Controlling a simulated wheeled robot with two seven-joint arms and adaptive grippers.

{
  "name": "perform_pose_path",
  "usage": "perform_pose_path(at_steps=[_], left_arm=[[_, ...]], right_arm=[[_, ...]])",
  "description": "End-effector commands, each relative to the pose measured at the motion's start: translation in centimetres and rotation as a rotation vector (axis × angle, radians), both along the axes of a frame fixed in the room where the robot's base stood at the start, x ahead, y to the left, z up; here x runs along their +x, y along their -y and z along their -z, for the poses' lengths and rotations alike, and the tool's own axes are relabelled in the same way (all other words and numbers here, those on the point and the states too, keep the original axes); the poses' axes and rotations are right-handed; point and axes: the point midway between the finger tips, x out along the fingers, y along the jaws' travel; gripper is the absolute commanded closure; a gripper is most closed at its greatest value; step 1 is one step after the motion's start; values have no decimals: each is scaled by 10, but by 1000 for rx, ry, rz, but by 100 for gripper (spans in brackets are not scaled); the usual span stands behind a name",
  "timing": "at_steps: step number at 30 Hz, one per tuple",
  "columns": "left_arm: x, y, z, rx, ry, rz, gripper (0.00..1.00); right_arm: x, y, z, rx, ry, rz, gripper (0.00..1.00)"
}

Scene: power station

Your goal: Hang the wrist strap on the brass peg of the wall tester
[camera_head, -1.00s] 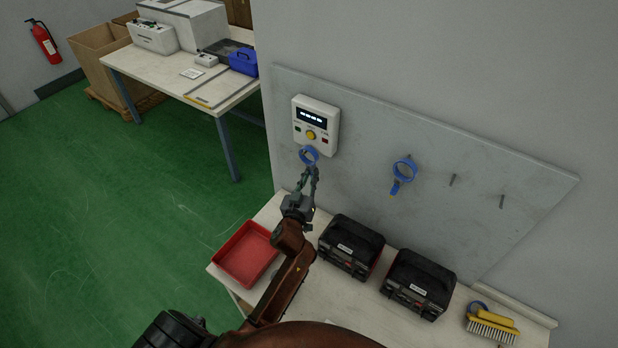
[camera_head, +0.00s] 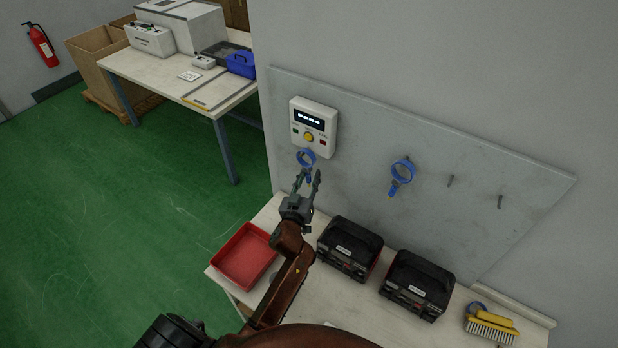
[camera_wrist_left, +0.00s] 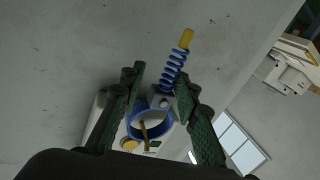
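The blue wrist strap (camera_head: 306,155) hangs as a ring just under the white wall tester (camera_head: 313,127). In the left wrist view the strap's ring (camera_wrist_left: 133,122) is around the brass peg (camera_wrist_left: 144,131). Its coiled blue cord with a yellow end (camera_wrist_left: 187,39) sticks out from the ring. My left gripper (camera_head: 307,175) is just below the ring, its fingers spread on either side of the strap's cord. In the left wrist view the gripper (camera_wrist_left: 160,75) shows a gap between the fingers and the strap. My right gripper is out of view.
A second blue strap (camera_head: 402,172) hangs on the grey wall board (camera_head: 450,230), with two bare pegs to its right. The bench below holds a red tray (camera_head: 244,256), two black cases (camera_head: 349,248) (camera_head: 417,285) and a yellow brush (camera_head: 491,323).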

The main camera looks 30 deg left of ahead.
Motion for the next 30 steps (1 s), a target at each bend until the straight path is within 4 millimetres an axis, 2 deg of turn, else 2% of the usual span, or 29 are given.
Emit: perform_pose_path(at_steps=[8, 12, 17, 24, 30], left_arm=[[0, 0, 0, 0, -1, 0, 67], [-7, 2, 1, 0, -2, 0, 67], [-33, 8, 0, -3, -1, -1, 67], [-83, 19, -2, -3, -1, -1, 67], [-109, 26, -3, -1, -1, 0, 67]], right_arm=[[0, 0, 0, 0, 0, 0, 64], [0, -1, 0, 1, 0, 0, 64], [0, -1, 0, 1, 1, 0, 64], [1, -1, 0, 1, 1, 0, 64], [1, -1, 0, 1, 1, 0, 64]])
